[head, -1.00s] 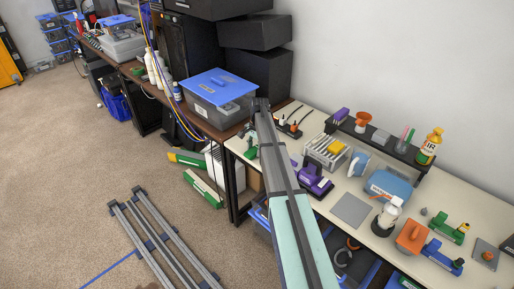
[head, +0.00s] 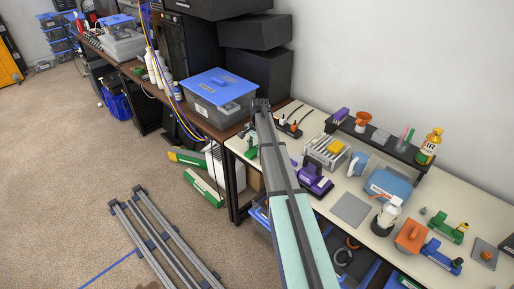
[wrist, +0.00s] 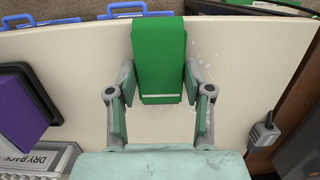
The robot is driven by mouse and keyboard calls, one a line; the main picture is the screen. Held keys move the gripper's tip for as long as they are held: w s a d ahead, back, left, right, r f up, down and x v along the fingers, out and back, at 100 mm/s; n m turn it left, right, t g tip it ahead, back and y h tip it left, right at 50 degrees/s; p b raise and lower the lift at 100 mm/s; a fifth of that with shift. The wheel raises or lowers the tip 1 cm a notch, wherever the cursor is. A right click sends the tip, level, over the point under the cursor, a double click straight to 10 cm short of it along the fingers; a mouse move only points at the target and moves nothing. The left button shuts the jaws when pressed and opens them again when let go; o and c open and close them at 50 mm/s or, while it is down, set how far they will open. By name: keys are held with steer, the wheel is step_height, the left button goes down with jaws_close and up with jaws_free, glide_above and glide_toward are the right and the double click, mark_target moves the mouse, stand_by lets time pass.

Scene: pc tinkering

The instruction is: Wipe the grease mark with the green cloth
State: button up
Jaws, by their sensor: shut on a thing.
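The green cloth (wrist: 160,50) is a folded green pad with a pale stripe near its lower end. In the wrist view it lies between the two fingers of my gripper (wrist: 159,72), which is shut on it. The cloth is over the cream tabletop near the table edge. I cannot tell whether it presses on the surface. Pale specks (wrist: 199,62) show on the tabletop beside the cloth, mostly to its right. They may be the grease mark, part of which the cloth may hide. In the head view my arm hides most of the gripper.
A purple block (wrist: 20,108) and a tray marked DRY PACK (wrist: 38,158) stand left of the gripper in the wrist view. A grey plug-like part (wrist: 264,133) is at the right. The blue-lidded bin (head: 220,95) stands on the brown bench beside the table.

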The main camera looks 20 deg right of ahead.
steer(key=shift+s+a+f, duration=0.1)
steer(key=shift+s+a, duration=0.05)
steer(key=shift+a, duration=0.1)
steer(key=shift+w+d, duration=0.25)
steer(key=shift+d, duration=0.35)
steer(key=shift+w+d, duration=0.25)
steer(key=shift+d, duration=0.3)
steer(key=shift+s+a+r+p, duration=0.1)
steer(key=shift+s+a+p, duration=0.15)
steer(key=shift+a, duration=0.35)
steer(key=shift+s+a+r+p, duration=0.1)
steer(key=shift+s+a+p, duration=0.1)
steer(key=shift+a, duration=0.35)
steer(key=shift+w+d+f, duration=0.1)
steer(key=shift+w+d, duration=0.15)
steer(key=shift+d, duration=0.35)
steer(key=shift+w+d+f, duration=0.1)
steer(key=shift+w+d, duration=0.1)
steer(key=shift+d, duration=0.35)
steer(key=shift+r, duration=0.1)
steer(key=shift+r+p, duration=0.5)
steer(key=shift+r, duration=0.35)
